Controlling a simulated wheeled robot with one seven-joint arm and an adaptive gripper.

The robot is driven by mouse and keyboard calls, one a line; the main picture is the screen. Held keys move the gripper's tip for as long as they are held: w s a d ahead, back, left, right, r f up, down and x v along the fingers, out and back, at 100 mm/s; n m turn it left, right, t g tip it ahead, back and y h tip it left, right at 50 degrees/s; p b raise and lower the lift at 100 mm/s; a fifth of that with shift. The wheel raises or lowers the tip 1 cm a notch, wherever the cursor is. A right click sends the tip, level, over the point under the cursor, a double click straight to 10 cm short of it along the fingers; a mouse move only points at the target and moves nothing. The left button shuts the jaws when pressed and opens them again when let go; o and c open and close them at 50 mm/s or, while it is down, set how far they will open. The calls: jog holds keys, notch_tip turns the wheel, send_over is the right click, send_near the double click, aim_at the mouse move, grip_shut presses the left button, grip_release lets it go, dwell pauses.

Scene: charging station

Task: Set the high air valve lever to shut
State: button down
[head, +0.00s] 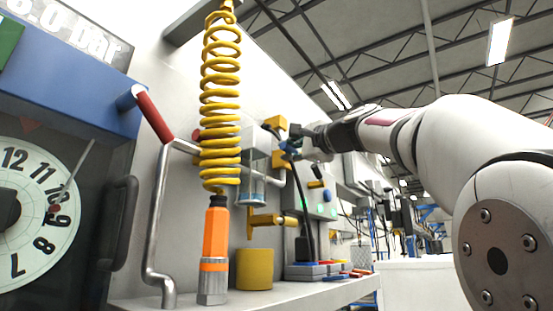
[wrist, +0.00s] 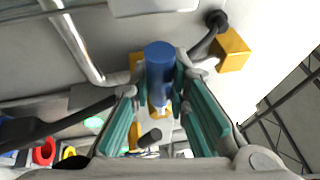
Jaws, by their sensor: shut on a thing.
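My gripper (head: 293,147) is up at the wall fittings in the head view, right of the coiled yellow hose. In the wrist view my gripper (wrist: 160,80) has its teal-padded fingers on both sides of a blue cylindrical lever grip (wrist: 158,62) and is shut on it. The grip points towards the wrist camera. Yellow valve body (wrist: 137,62) shows just behind it, mostly hidden. In the head view a yellow block (head: 275,123) sits beside the gripper, and the lever is largely hidden by the fingers. The lever's exact angle is hard to tell.
A lower yellow valve (head: 270,219) sits below on the wall. The coiled yellow hose (head: 220,100), clear filter bowl (head: 253,188), bent pipe with red grip (head: 153,113) and pressure dial (head: 35,210) are to the left. A yellow cup (head: 255,269) stands on the shelf.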

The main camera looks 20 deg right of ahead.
jog(key=c, duration=1.5)
grip_release()
jog(key=v, duration=1.2)
